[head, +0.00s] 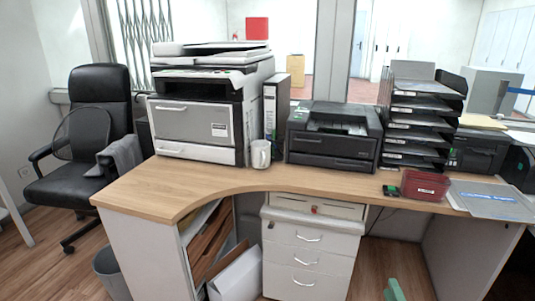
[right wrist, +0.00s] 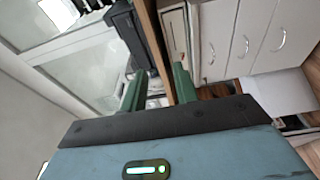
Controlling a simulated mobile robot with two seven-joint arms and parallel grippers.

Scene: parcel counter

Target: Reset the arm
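In the head view a green fingertip of my right gripper (head: 393,290) shows at the bottom edge, right of the white drawer unit and below the counter top. In the right wrist view the two green fingers of my right gripper (right wrist: 159,88) stand apart with nothing between them. My left gripper is in neither view.
The wooden counter (head: 200,184) carries a large printer (head: 195,115), a white mug (head: 261,153), a black printer (head: 333,145), stacked trays (head: 418,120) and a red box (head: 425,185). A drawer unit (head: 310,255) stands below. A black chair (head: 90,180) is left.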

